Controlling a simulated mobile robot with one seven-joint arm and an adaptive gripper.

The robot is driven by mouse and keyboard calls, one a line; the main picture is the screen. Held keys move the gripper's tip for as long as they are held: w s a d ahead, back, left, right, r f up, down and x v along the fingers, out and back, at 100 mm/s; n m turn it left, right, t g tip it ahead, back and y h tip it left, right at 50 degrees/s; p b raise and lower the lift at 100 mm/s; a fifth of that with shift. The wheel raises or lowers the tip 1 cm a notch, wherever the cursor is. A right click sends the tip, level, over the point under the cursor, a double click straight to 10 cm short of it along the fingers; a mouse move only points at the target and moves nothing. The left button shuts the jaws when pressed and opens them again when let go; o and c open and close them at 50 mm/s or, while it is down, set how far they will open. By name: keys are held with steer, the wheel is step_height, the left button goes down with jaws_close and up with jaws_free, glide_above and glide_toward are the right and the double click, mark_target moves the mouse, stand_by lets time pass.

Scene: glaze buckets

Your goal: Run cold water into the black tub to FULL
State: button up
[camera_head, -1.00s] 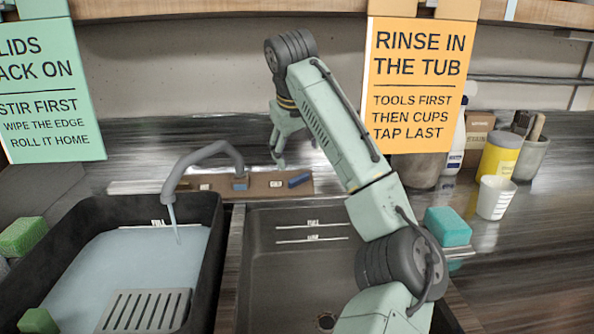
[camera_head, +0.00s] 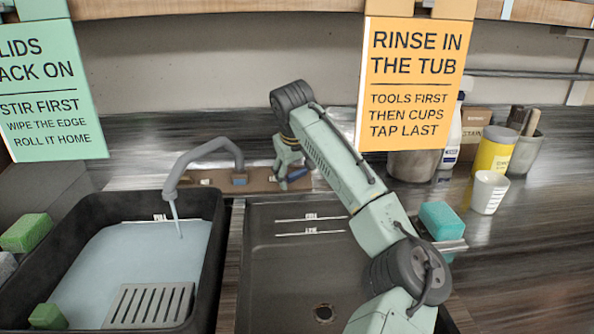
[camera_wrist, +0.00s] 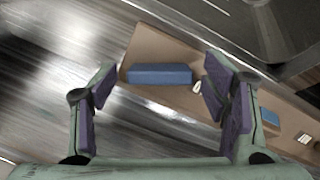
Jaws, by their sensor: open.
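The black tub (camera_head: 213,265) stands at the left, holding pale blue water (camera_head: 100,262) whose surface lies near the FULL label (camera_head: 160,219) on its back wall. The grey tap (camera_head: 205,150) arches over it, and a stream (camera_head: 176,215) runs from the spout into the water. A blue lever (camera_head: 298,173) sits on the brown tap board. My gripper (camera_head: 290,180) is at this lever. In the wrist view the blue lever (camera_wrist: 160,75) lies between and just beyond the open fingers (camera_wrist: 158,90); I cannot tell whether they touch it. A second blue piece (camera_wrist: 269,117) is to its right.
A grey sink basin (camera_head: 270,280) with a drain is right of the tub. A slatted grey rack (camera_head: 150,305) is at the tub's front. Green sponges lie left; a teal sponge (camera_head: 441,220), white cup (camera_head: 489,192) and bottles stand right. Signs hang above.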

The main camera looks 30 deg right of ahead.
steer(key=shift+c, duration=0.3)
steer(key=c, duration=1.1)
steer(key=m+p, duration=0.1)
steer(key=m, duration=0.2)
steer(key=shift+a+y, duration=0.1)
steer(key=shift+y, duration=0.3)
steer(key=shift+m, duration=1)
steer(key=shift+d, duration=0.2)
steer(key=o, duration=1.2)
steer(key=shift+c, duration=0.2)
